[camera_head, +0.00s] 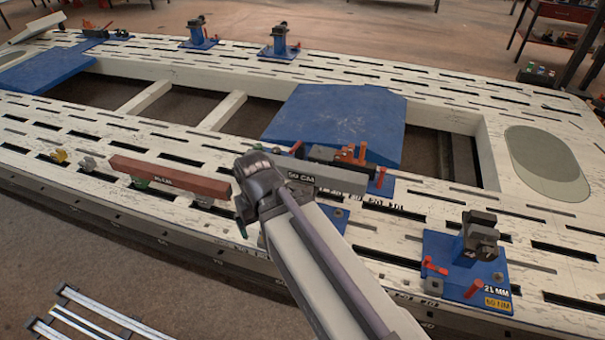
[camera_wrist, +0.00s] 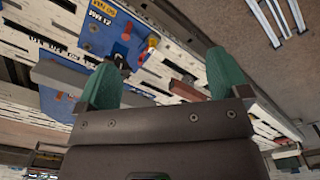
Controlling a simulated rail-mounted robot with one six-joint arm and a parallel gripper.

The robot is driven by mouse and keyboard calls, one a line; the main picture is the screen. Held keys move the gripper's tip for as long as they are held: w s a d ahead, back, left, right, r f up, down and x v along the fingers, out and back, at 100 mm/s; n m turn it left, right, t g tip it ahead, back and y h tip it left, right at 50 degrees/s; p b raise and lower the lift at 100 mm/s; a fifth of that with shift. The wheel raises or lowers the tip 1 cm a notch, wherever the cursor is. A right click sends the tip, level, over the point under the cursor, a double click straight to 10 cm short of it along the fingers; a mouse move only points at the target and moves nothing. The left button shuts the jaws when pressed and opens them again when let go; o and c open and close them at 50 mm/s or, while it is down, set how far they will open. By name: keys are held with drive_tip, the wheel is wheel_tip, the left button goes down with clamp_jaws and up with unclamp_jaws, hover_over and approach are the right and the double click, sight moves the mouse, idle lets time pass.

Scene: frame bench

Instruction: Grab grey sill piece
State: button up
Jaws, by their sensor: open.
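The grey sill piece (camera_head: 340,180) is a bar marked "50 CM". It lies on the near rail of the white frame bench, just right of my gripper (camera_head: 243,215) in the head view. My wrist hides its left end. In the wrist view, the grey sill piece (camera_wrist: 58,78) runs at the left, outside the left green finger. My gripper (camera_wrist: 162,76) is open, with two green fingers spread wide. Whether a finger touches the bar cannot be told.
A red-brown bar (camera_head: 172,180) lies left of my gripper on the same rail. A blue clamp plate (camera_head: 468,265) with a dark clamp stands at the right. A blue ramp (camera_head: 335,120) lies behind. Metal strips (camera_head: 85,315) lie on the floor at lower left.

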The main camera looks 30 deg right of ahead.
drive_tip(key=n+t+y+b, duration=0.3)
drive_tip(key=n+b, duration=0.1)
drive_tip(key=b, duration=0.9)
approach(304, 165)
drive_tip(key=shift+s+d+f, duration=0.15)
drive_tip(key=shift+s+f, duration=0.45)
drive_tip(key=shift+f, duration=0.4)
drive_tip(key=shift+w+r+n+p, duration=0.2)
drive_tip(key=shift+w+n, duration=0.2)
drive_tip(key=shift+n, duration=0.2)
drive_tip(key=shift+w+r+n+p, duration=0.2)
drive_tip(key=shift+w+n, duration=0.25)
drive_tip(key=shift+n, duration=0.15)
drive_tip(key=shift+s+a+r+n, duration=0.2)
drive_tip(key=shift+a+n, duration=0.2)
drive_tip(key=shift+n, duration=0.6)
drive_tip(key=b+x, duration=0.5)
drive_tip(key=x, duration=0.1)
drive_tip(key=shift+f+b, duration=0.15)
drive_tip(key=shift+b, duration=0.25)
drive_tip(key=b+x, duration=0.4)
drive_tip(key=shift+d+f+b, duration=0.1)
drive_tip(key=shift+f+b, duration=0.2)
drive_tip(key=shift+f, duration=0.15)
drive_tip(key=shift+w+f, duration=0.15)
drive_tip(key=shift+r, duration=0.25)
clamp_jaws()
